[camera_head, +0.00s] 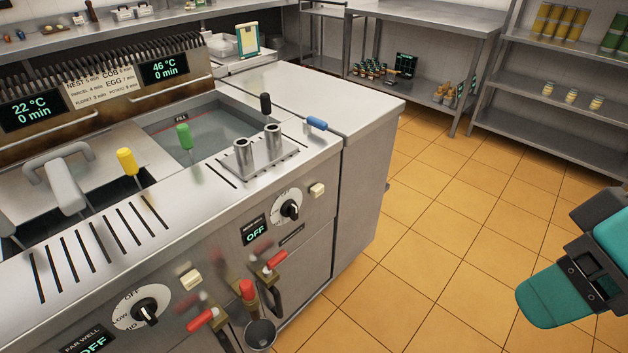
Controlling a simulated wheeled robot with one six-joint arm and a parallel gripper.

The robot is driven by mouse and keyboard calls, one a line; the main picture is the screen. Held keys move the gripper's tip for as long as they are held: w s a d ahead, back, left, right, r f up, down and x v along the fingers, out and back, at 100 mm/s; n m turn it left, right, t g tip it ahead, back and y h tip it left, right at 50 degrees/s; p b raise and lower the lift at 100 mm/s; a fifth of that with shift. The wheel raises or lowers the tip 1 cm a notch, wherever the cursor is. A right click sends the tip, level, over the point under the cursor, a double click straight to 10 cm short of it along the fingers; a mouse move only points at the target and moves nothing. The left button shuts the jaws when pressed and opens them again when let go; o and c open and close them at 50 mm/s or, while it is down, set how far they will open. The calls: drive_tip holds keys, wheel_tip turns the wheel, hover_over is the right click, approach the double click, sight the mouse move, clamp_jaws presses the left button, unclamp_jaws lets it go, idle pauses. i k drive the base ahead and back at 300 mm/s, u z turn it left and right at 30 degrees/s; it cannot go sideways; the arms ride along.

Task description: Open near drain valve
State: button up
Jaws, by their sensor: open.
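Two red-handled levers stick out low on the steel front panel. The right red lever (275,261) is below the dial beside an OFF display whose label seems to read near well. The left red lever (201,319) is near the dial by the far well display. I cannot read a label that names either as the near drain valve. An upright red grip (247,290) with a dark round cup below stands between them. My gripper (567,284), teal and dark, is at the right edge, partly cut off. It is open, well apart from the levers, with floor behind it.
The counter holds a basin (215,128), a yellow-handled tool (127,162), a green-handled tool (184,136) and two steel cylinders (258,150). The orange tile floor (420,240) between counter and gripper is clear. Steel shelves (555,105) stand at the back right.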

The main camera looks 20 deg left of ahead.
sight(275, 261)
drive_tip(key=z, duration=0.65)
drive_tip(key=i, duration=1.4)
drive_tip(key=u, duration=0.65)
